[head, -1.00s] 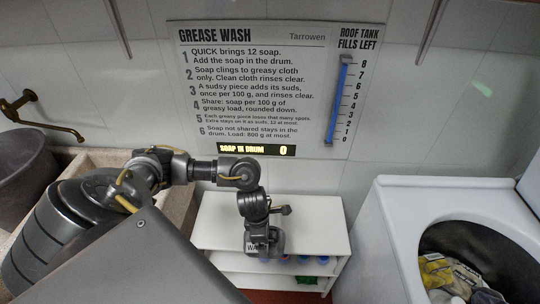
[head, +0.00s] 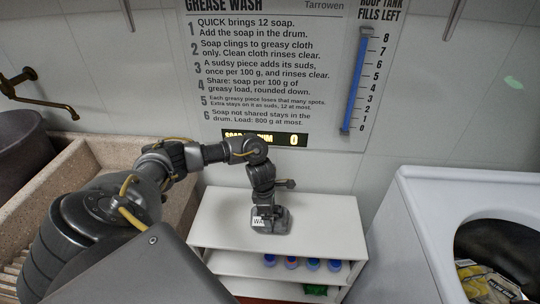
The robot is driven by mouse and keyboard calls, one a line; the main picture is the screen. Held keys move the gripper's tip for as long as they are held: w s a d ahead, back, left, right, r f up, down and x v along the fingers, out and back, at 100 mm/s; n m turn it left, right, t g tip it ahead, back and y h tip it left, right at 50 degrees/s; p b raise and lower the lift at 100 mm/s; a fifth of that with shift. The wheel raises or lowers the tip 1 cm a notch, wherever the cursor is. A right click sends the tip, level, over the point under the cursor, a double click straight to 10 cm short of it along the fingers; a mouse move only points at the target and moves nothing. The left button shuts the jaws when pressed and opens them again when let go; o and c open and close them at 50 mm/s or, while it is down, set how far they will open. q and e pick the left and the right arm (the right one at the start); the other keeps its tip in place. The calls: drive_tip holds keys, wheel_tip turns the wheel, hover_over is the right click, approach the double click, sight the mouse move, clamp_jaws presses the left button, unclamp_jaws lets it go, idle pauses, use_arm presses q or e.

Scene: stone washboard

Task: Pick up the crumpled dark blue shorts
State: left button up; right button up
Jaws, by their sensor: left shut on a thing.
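I cannot pick out the crumpled dark blue shorts in the head view. Some cloths, one yellow (head: 475,274), show in the washer drum's opening at the lower right, partly cut off by the frame. My left gripper (head: 268,212) is over the white shelf unit's top (head: 325,215), well left of the drum. It is shut on a small grey thing (head: 281,222) with a white label reading "WA". This thing is at the shelf top, and I cannot tell whether it touches it. My right gripper is not in view.
The white washer (head: 425,215) stands at the right. Blue-capped containers (head: 312,264) and a green item (head: 315,289) sit on the lower shelves. A stone basin (head: 110,150), a brass tap (head: 40,95) and a dark tub (head: 20,135) are at the left. The sign's soap display reads 0.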

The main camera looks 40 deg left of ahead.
use_arm(q)
drive_tip(key=shift+w+a+f+b, duration=0.1)
drive_tip(key=shift+f+b, duration=0.15)
drive_tip(key=shift+b, duration=0.05)
drive_tip(key=f+b, duration=0.2)
drive_tip(key=f, duration=0.1)
drive_tip(key=shift+w+a+f, duration=0.2)
drive_tip(key=shift+f, duration=0.05)
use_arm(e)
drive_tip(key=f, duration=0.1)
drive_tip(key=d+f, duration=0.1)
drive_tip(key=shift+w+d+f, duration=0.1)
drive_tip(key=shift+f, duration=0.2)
use_arm(q)
drive_tip(key=shift+f+b, duration=0.1)
drive_tip(key=shift+b, duration=0.2)
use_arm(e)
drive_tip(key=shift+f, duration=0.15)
use_arm(q)
drive_tip(key=o, duration=0.6)
drive_tip(key=shift+o, duration=0.5)
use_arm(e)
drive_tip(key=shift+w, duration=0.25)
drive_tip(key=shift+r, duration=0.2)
